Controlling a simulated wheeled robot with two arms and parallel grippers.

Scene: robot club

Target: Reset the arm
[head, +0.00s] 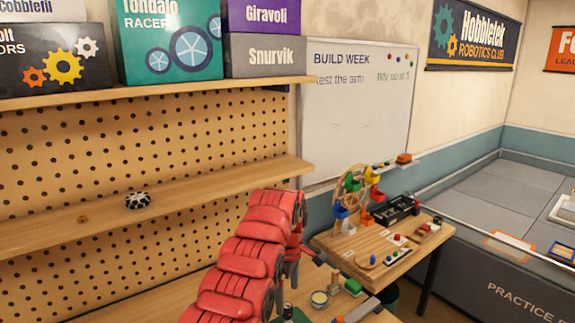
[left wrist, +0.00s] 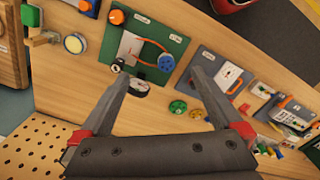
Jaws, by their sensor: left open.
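My left gripper (left wrist: 162,76) is open and empty in the left wrist view, its grey fingers spread over the wooden bench. It shows small in the head view (head: 306,262) at the end of my red arm. Under the fingers is a green board (left wrist: 145,42) with an orange round button (left wrist: 116,17), a white card, a red wire loop and a blue knob (left wrist: 166,62). A small dark wheel (left wrist: 140,86) lies between the fingers as seen from the wrist. I cannot tell which thing is the arm to be reset. My right gripper is not in view.
A second table (head: 350,242) holds a colourful wheel model (head: 357,193) and a black box (head: 396,210). A pegboard shelf (head: 190,200) stands at the left, a whiteboard (head: 355,120) behind.

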